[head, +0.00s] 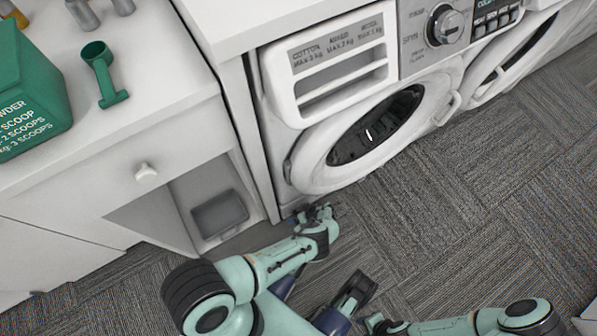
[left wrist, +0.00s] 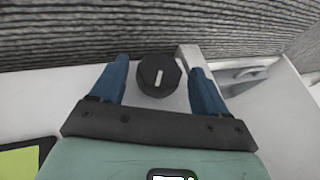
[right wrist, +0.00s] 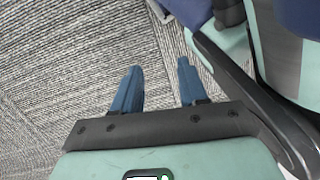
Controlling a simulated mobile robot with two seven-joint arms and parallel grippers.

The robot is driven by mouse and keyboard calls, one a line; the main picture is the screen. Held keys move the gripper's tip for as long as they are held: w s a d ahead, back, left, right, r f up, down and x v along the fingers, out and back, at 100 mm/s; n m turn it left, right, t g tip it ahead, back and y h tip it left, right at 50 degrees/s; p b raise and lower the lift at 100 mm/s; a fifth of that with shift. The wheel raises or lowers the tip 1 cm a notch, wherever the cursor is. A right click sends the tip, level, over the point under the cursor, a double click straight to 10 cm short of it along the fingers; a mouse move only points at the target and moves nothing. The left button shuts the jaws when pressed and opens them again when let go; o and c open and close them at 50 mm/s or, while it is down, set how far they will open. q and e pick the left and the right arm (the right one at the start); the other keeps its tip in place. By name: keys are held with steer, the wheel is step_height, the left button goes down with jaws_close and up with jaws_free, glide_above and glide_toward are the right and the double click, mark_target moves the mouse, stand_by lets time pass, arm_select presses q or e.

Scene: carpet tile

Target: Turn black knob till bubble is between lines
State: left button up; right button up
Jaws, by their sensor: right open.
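The black knob (left wrist: 159,75) with a white line on its top shows in the left wrist view. It lies between the fingers of my left gripper (left wrist: 156,64), which are open, with gaps to both sides of the knob. A yellow-green panel in a dark frame (left wrist: 18,162) is cut off at the lower left; I see no bubble or lines on it. In the head view my left gripper (head: 322,214) is low by the washer's front corner, and I cannot make out the knob there. My right gripper (right wrist: 160,65) is open and empty above the carpet.
A washer (head: 318,150) with a dark round door and a dial (head: 447,27) stands beside a white cabinet (head: 170,130). A green powder box (head: 30,95) and green scoop (head: 103,75) are on the cabinet. Carpet (head: 470,200) is clear at right. A pale bar (left wrist: 192,60) is close to the knob.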

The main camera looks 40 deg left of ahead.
arm_select(q)
steer(key=p+v, duration=0.4)
steer(key=v, duration=0.9)
steer(key=shift+r, duration=0.15)
arm_select(e)
steer(key=w+a+r+t, duration=0.1)
steer(key=w+r+t, duration=0.2)
steer(key=w+r, duration=0.2)
steer(key=w, duration=0.3)
steer(key=shift+w+r+n, duration=0.15)
steer(key=shift+w+n, duration=0.15)
arm_select(q)
steer(key=shift+s, duration=0.1)
